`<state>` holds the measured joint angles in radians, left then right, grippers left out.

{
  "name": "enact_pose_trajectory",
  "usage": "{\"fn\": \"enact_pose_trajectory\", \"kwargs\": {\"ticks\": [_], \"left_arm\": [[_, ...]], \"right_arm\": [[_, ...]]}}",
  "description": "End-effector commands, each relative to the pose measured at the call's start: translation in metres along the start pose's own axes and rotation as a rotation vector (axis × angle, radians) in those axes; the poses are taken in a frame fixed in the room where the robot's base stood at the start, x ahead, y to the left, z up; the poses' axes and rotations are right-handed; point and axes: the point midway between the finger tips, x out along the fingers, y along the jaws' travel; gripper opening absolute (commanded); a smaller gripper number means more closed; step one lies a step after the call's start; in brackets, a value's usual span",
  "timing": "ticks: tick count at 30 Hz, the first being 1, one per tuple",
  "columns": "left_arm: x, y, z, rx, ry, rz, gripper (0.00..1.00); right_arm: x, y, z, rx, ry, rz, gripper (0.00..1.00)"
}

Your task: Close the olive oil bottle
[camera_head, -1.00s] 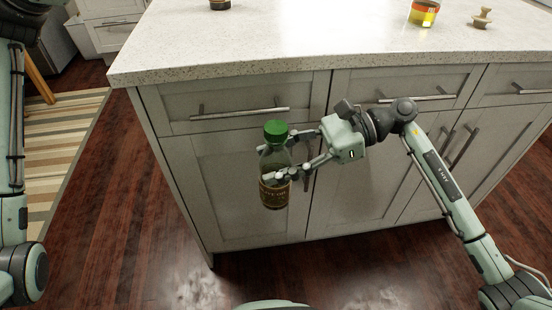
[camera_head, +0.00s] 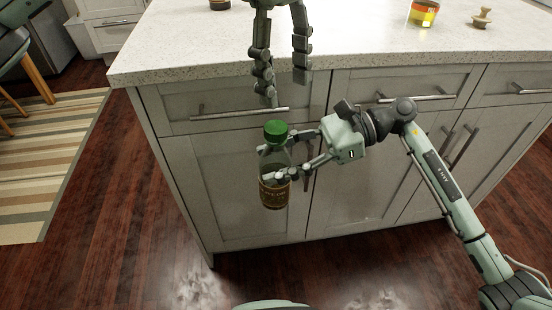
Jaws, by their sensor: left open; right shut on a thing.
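The olive oil bottle (camera_head: 275,189) is dark glass with a brown label and is held upright in front of the island's cabinet doors. A green cap (camera_head: 276,131) sits at its top; I cannot tell how tightly it is seated. My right gripper (camera_head: 272,166) is shut on the bottle near its shoulder, coming from the right. My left gripper (camera_head: 286,90) is open and empty, above the cap, with its fingers pointing down and apart from the cap.
The island countertop (camera_head: 380,45) lies behind the grippers. On it stand a yellow-labelled jar (camera_head: 424,13), a small wooden object (camera_head: 482,18) and a dark jar (camera_head: 220,4). Drawer handles (camera_head: 238,113) stick out near the bottle. A striped rug (camera_head: 50,165) lies at left.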

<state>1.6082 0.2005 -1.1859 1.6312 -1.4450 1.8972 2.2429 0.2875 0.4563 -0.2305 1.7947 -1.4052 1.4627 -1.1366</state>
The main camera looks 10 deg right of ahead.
Motion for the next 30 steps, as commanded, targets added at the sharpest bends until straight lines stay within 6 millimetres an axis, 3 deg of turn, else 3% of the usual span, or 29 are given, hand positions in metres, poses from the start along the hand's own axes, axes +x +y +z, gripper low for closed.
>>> {"fn": "enact_pose_trajectory", "kwargs": {"ticks": [4,16,30], "left_arm": [[0.0,0.002,0.013,-0.049,-0.091,0.019,0.51],[0.004,0.002,0.014,-0.05,-0.092,0.022,0.51],[0.068,0.004,0.019,-0.05,-0.089,0.022,0.51]], "right_arm": [[0.0,0.0,0.001,-0.002,-0.002,-0.001,0.0],[0.0,0.0,0.001,-0.002,-0.002,-0.001,0.0],[0.0,0.0,0.001,-0.002,-0.002,-0.001,0.0]]}}
